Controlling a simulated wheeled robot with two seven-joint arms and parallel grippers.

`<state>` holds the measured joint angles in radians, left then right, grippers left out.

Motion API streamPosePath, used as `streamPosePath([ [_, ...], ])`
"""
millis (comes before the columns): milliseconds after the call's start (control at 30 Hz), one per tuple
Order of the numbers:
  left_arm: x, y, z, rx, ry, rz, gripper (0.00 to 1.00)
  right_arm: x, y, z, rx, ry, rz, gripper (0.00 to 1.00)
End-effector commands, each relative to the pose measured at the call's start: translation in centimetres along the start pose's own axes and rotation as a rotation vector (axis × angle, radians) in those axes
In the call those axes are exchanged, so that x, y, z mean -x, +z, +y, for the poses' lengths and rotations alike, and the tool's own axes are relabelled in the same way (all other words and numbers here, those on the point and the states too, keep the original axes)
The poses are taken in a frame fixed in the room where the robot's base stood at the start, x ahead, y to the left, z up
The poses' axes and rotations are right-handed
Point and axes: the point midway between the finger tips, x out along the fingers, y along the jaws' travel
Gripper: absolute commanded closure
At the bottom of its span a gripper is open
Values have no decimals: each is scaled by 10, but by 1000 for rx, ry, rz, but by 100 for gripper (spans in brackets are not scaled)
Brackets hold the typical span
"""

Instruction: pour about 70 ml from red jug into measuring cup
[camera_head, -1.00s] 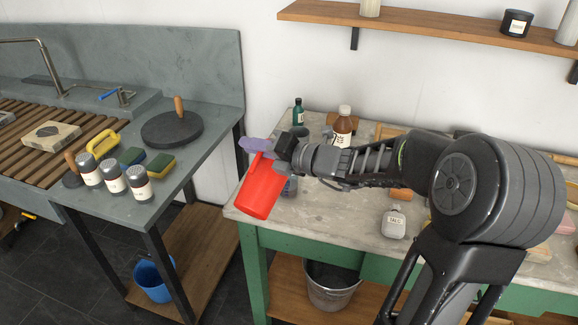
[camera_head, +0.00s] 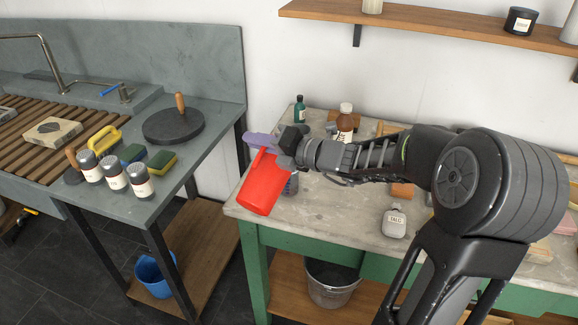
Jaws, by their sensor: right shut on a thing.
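The red jug (camera_head: 262,186) is held tilted above the left end of the green-legged table (camera_head: 330,222). My right gripper (camera_head: 283,150) is shut on the jug, and its arm comes in from the right. My left gripper is not in view.
A brown bottle (camera_head: 345,122), a green bottle (camera_head: 299,108) and a talc container (camera_head: 395,221) stand on the table. A purple thing (camera_head: 262,141) shows behind the gripper. Shaker tins (camera_head: 114,175) and sponges (camera_head: 161,161) are on the grey counter, across a gap.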

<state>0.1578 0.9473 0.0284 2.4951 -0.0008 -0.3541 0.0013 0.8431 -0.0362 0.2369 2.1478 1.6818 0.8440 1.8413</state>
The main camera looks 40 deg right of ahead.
Motion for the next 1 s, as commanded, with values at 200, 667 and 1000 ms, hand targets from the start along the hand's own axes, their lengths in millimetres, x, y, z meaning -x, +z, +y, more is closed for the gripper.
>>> streamPosePath([
  [200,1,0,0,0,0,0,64,2,2,1,-6,2,0,100],
  [667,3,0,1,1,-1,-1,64,2,1,3,-20,2,2,100],
  [1000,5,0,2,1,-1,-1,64,2,0,5,-30,2,4,100],
])
